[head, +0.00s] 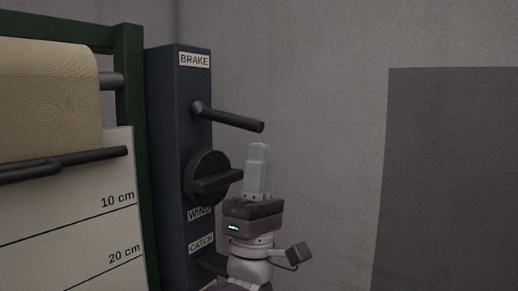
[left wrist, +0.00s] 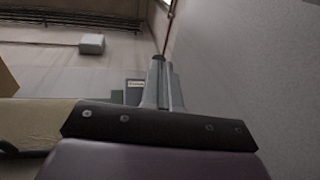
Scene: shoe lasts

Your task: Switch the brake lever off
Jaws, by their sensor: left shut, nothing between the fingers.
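The brake lever (head: 232,118) is a black rod under the BRAKE label (head: 194,60). It sticks out from the blue panel (head: 168,150) toward the right and slopes slightly down to its tip. My left gripper (head: 258,150) points up, its pale fingers shut and empty. Its fingertips are just below the lever's tip in the head view; whether they touch it I cannot tell. In the left wrist view the shut fingers (left wrist: 163,80) stand in the middle, with a small dark end at their tips that may be the lever. My right gripper is not in view.
A black wind knob (head: 212,179) sits below the lever, left of my gripper. A CATCH label (head: 201,243) is lower on the panel. A green frame (head: 128,75) holds a tan roll (head: 50,95) and a marked white sheet (head: 85,210). Space right of the gripper is clear.

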